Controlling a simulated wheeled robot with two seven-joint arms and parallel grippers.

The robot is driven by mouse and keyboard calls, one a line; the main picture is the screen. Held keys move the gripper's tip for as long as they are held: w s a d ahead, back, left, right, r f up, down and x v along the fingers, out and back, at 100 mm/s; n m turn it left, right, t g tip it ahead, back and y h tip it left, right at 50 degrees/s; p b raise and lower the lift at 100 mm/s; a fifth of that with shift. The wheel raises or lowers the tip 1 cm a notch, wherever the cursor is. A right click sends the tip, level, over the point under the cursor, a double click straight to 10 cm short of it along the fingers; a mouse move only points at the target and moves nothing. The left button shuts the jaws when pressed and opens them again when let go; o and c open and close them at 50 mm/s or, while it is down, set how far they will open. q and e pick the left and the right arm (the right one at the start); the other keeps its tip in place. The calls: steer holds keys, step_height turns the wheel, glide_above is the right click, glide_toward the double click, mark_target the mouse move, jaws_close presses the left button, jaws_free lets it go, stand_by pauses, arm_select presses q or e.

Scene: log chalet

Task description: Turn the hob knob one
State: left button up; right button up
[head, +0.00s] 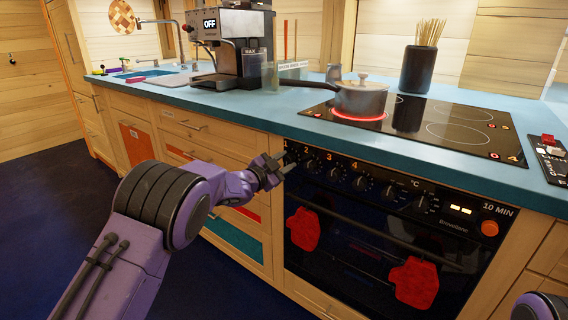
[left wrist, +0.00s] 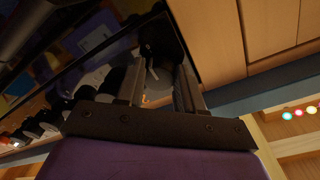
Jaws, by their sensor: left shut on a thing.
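The black oven front (head: 390,188) has a row of dark knobs under the hob. My left gripper (head: 282,164) is at the left end of this row, at the place of knob one, and hides most of that knob. In the left wrist view, my left gripper's fingers (left wrist: 158,88) stand on either side of a dark round knob (left wrist: 160,62) and are shut on it. Knobs two (head: 312,165), three (head: 335,173) and four (head: 361,182) are to the right, with orange numbers above. My right gripper is out of view.
A lidded pot (head: 362,100) stands on a red-glowing zone of the black glass hob (head: 462,125). Two red mitts (head: 415,283) hang on the oven door rail. A coffee machine (head: 235,45) stands on the blue worktop (head: 290,110).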

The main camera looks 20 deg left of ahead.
arm_select(q)
steer(key=o, duration=1)
steer(key=shift+o, duration=0.2)
steer(key=v, duration=1)
steer(key=shift+s, duration=0.3)
steer(key=shift+a, duration=0.1)
